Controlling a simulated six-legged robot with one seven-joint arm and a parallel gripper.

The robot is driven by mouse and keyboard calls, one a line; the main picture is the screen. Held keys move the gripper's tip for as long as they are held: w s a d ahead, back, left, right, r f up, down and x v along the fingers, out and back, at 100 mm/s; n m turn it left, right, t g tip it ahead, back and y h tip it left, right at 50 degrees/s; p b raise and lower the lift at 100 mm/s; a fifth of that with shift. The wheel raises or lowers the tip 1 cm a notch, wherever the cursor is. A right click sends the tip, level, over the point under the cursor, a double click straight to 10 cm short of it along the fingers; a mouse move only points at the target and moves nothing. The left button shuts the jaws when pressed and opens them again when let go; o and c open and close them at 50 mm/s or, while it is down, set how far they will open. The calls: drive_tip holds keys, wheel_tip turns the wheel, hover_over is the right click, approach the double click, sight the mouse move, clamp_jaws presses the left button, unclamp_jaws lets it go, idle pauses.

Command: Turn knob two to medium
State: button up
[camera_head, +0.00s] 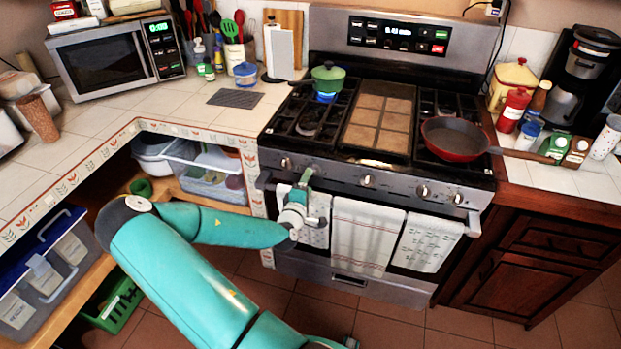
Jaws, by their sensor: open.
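The stove's front panel (340,174) carries a row of silver knobs. The leftmost knob (286,163) is in plain view. The second knob from the left (314,169) is partly hidden by my gripper (307,177), which is up close in front of it. I cannot tell whether the fingers touch the knob or how far it is turned. The jaws look small here and are open. The middle knob (367,181) and two knobs on the right, one of them the rightmost knob (457,198), are clear of my arm.
A green pot (328,78) stands on the back left burner, with a blue glow beneath it. A red pan (455,138) sits at the right, its handle reaching over the counter. Towels (365,235) hang from the oven handle just below my gripper. Open shelves lie left.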

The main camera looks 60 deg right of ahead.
drive_tip(key=s+a, duration=0.1)
drive_tip(key=a, duration=0.8)
drive_tip(key=shift+s+a, duration=0.25)
drive_tip(key=shift+s, duration=0.05)
